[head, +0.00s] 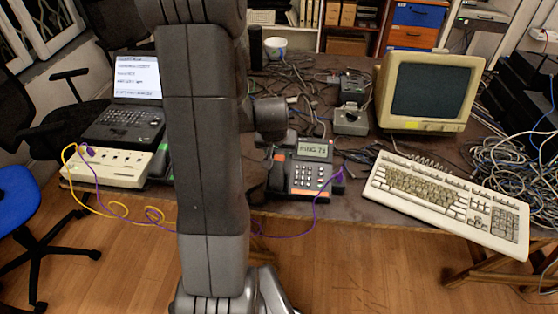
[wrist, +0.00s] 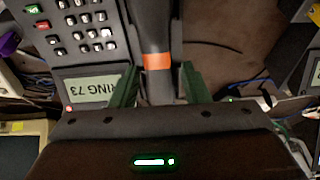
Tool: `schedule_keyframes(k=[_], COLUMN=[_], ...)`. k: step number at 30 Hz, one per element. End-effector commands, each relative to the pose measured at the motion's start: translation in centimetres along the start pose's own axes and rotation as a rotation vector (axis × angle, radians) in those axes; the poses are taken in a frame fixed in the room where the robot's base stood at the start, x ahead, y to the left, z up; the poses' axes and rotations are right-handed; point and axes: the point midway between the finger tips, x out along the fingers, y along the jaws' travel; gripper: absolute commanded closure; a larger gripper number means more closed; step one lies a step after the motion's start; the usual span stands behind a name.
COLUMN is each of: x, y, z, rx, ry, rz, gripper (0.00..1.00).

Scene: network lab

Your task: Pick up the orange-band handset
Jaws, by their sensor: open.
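The dark handset (wrist: 154,28) with its orange band (wrist: 157,62) lies along the side of the desk phone (wrist: 82,30) in the wrist view. My gripper (wrist: 158,72) is open, with one green finger on each side of the handset near the band. I cannot tell whether either finger touches it. The handset (head: 275,172) shows at the phone's left side, partly hidden by my arm. My fingers are hidden in the head view.
A beige monitor (head: 430,90), a keyboard (head: 445,200) and a grey device (head: 350,120) are to the right. Loose cables cover the desk's back.

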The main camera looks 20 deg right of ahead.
Motion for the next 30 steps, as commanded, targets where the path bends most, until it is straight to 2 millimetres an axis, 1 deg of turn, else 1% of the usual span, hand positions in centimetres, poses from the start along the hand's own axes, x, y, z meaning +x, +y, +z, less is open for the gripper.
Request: schedule_keyframes(k=[6, 9, 13, 20, 23, 24, 26, 30], x=[2.8, 3.7, 4.3, 4.3, 4.3, 4.3, 4.3, 4.3], y=[0.2, 0.2, 0.2, 0.2, 0.2, 0.2, 0.2, 0.2], z=[0.3, 0.3, 0.3, 0.3, 0.3, 0.3, 0.3, 0.2], rx=[0.0, 0.001, 0.001, 0.001, 0.001, 0.001, 0.001, 0.0], ry=[-0.004, -0.004, -0.002, -0.001, -0.001, -0.001, -0.001, 0.0], rz=[0.0, 0.0, 0.0, -0.001, -0.001, -0.001, -0.001, -0.001], gripper=[0.58, 0.58, 0.58, 0.58, 0.76, 0.84, 0.95, 0.96])
